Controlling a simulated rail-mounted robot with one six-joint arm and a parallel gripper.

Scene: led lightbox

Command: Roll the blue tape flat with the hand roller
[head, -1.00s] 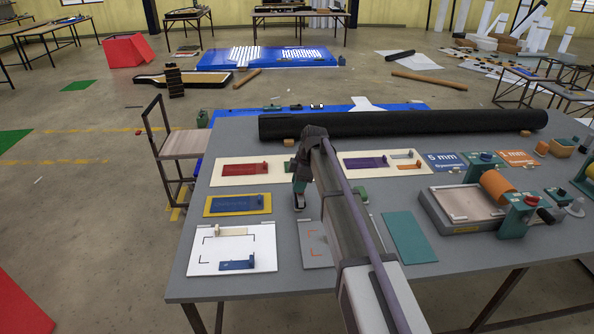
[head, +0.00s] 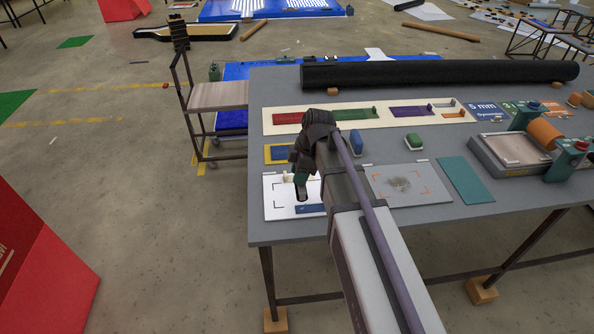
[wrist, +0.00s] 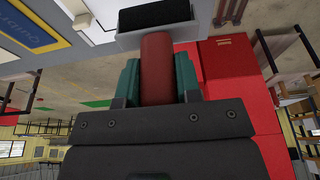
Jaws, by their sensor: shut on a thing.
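My gripper (head: 301,178) is over the white board (head: 271,192) at the table's near left corner. In the wrist view its two teal fingers (wrist: 158,84) are shut on the red handle of the hand roller (wrist: 156,46). A dark block in a pale frame (wrist: 156,17) shows beyond the handle. In the head view a dark end hangs below the fingers. A blue strip, probably the blue tape (head: 312,209), lies on the white board's near part, just below the gripper. My arm hides the board's right side. Contact between roller and board cannot be told.
A yellow-edged blue plate (head: 279,153) lies behind the white board. A grey board with corner marks (head: 430,190) and a teal mat (head: 465,180) lie to the right. Small blue (head: 357,142) and green (head: 413,142) objects stand mid-table. A long black roll (head: 440,73) lies across the back.

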